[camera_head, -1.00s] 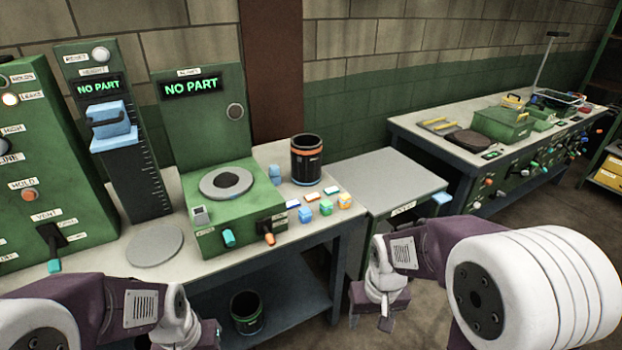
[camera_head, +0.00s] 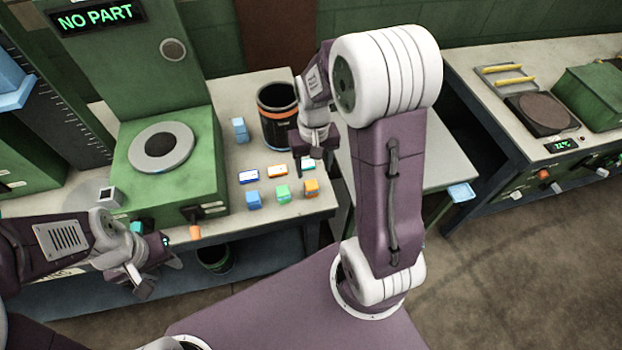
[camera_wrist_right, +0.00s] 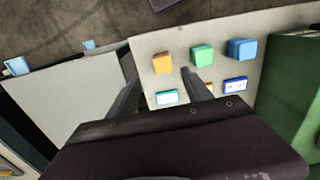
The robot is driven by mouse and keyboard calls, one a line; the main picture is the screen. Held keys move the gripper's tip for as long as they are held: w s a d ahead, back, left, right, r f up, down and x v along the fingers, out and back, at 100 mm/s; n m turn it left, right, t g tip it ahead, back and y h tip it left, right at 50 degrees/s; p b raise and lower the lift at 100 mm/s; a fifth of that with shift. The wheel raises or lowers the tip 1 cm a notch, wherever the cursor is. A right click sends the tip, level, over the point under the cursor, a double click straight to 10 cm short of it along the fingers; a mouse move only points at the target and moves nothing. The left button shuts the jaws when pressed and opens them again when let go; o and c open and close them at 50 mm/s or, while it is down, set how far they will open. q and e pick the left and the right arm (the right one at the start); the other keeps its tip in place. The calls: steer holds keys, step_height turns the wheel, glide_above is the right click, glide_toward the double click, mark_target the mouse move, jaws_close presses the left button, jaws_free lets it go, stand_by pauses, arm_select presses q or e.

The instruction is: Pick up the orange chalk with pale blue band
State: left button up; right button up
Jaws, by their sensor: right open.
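An orange block (camera_head: 311,187) stands at the right end of the front row of small blocks on the bench; a pale blue band is too small to make out. It also shows in the right wrist view (camera_wrist_right: 163,63). A flat white-and-orange box (camera_head: 277,172) lies in the row behind. My right gripper (camera_head: 314,151) is open and empty above the blocks' right end. In its wrist view the spread fingers (camera_wrist_right: 161,77) point toward the orange block, apart from it. My left gripper (camera_head: 157,277) hangs low at the bench's front edge; its jaw opening is unclear.
Beside the orange block are a green block (camera_head: 283,193) and a blue block (camera_head: 254,200). Behind lie a blue-and-white box (camera_head: 249,177) and a teal-and-white one (camera_head: 308,164). A black bin (camera_head: 278,118) stands close behind. A green machine (camera_head: 170,185) is left.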

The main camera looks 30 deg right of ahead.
mark_target(311, 184)
steer(key=f, duration=0.3)
steer(key=shift+s+a+f, duration=0.2)
steer(key=shift+a+f, duration=0.05)
steer(key=shift+w+d+f, duration=0.15)
steer(key=shift+d+f, duration=0.1)
steer(key=shift+f, duration=0.25)
steer(key=f, duration=0.4)
steer(key=shift+a, duration=0.4)
steer(key=shift+w+d+f, duration=0.1)
steer(key=shift+d+f, duration=0.05)
steer(key=shift+f, duration=0.1)
jaws_close()
